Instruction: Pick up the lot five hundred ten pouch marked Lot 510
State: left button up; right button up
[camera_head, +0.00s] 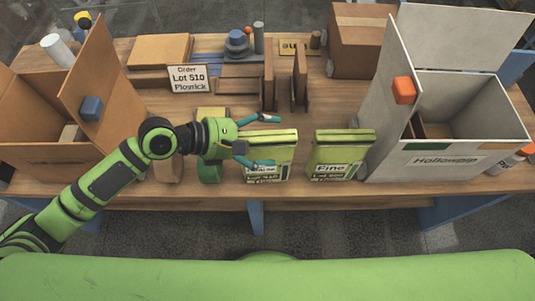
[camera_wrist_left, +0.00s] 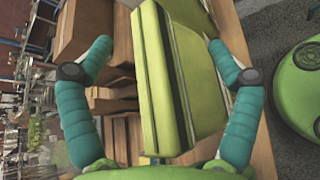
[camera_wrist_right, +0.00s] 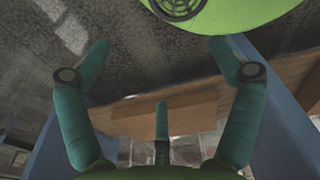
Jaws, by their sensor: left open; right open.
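A green pouch (camera_head: 282,148) stands near the table's front edge; its label is partly covered by my left gripper, and the lower line seems to read Lot 510. My left gripper (camera_head: 270,141) is open, with one finger behind the pouch's top and one in front. The left wrist view shows the pouch (camera_wrist_left: 178,75) between the two spread fingers of the left gripper (camera_wrist_left: 158,45), with gaps at the sides. A second green pouch (camera_head: 342,150), marked Fine, stands to its right. My right gripper (camera_wrist_right: 158,46) is open and empty, seen only in the right wrist view.
A sign (camera_head: 188,78) reading Order Lot 510 stands behind. An open cardboard box (camera_head: 40,150) is at the left, and an open grey box (camera_head: 430,163) at the right. Brown upright panels (camera_head: 269,80) stand behind the pouches. The table's front strip (camera_head: 300,187) is clear.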

pick_arm(q)
jog(key=shift+w+d+f, duration=0.1)
jog(key=shift+d+f, duration=0.05)
jog(key=shift+d, duration=0.15)
jog(key=c, duration=1.6)
grip_shut()
jog(key=shift+a+f, duration=0.1)
pick_arm(e)
jog(key=shift+w+d+r, duration=0.1)
jog(key=shift+w+d, duration=0.05)
jog(key=shift+d, duration=0.05)
jog(key=shift+d, duration=0.1)
